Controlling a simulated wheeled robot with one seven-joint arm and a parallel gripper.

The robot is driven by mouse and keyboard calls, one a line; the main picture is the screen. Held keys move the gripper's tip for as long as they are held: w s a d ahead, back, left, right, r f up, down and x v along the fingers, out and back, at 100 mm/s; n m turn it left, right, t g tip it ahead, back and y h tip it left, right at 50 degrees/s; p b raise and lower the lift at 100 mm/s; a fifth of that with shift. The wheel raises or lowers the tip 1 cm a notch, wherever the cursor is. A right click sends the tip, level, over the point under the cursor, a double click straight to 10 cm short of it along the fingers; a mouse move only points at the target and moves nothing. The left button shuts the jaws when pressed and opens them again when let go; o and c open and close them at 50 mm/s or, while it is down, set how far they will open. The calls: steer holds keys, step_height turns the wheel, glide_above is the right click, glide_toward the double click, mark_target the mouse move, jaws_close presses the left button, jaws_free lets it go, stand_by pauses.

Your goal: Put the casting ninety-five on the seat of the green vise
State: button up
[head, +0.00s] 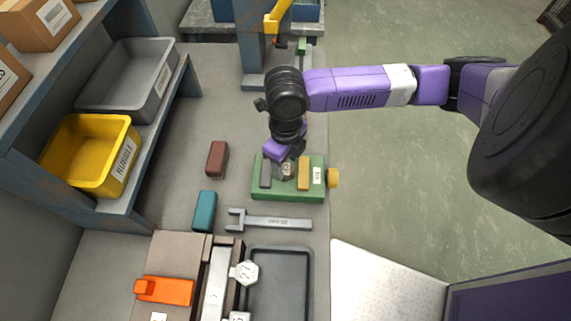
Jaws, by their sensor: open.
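The green vise (290,189) sits on the bench near its right edge, with a grey jaw block on its left, a tan one on its right and a yellow knob. A small grey casting (287,171) with a pale label is between the jaw blocks, on or just above the seat; I cannot read its number. My gripper (287,160) is open right at this casting, partly hiding it. Another casting, a pale hexagonal one (244,272), lies by the grey tray; its marking is too small to be sure of. A further pale piece (240,317) is cut off at the bottom edge.
A wrench (270,222) lies just below the vise. A teal block (205,211) and a brown block (217,159) stand to the left. A dark tray (280,285) and an orange block (163,290) are nearer. A shelf with yellow (75,160) and grey bins (128,80) is at left.

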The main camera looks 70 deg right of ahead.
mark_target(285, 169)
step_height(285, 169, up, 10)
steer(key=w+a+r+m+t+y, duration=0.25)
steer(key=w+a+r+t, duration=0.2)
steer(key=w+a, duration=0.5)
steer(key=w+a+r+m+t+y, duration=0.1)
steer(key=w+a+r+t+y, duration=0.25)
steer(key=w+a+r, duration=0.6)
steer(key=w+a+r+m+t+y, duration=0.35)
steer(key=a+r+m+t, duration=0.45)
steer(key=a+r+m, duration=0.4)
steer(key=s+d+f+m+t+h, duration=0.1)
steer(key=s+d+f+m+h, duration=0.3)
steer(key=s+f+m, duration=0.45)
steer(key=s+d+f+m+h, duration=0.3)
steer(key=s+f+m+h, duration=0.35)
steer(key=f+m, duration=0.35)
steer(key=s+d+f+g, duration=0.1)
steer(key=s+d+f, duration=0.1)
steer(key=s, duration=0.7)
steer(key=s+d+f+g+y, duration=0.1)
steer(key=s+d+f, duration=0.2)
steer(key=s, duration=0.7)
steer(key=shift+s+d+b, duration=0.3)
steer(key=shift+d+b, duration=0.05)
steer(key=shift+d, duration=0.65)
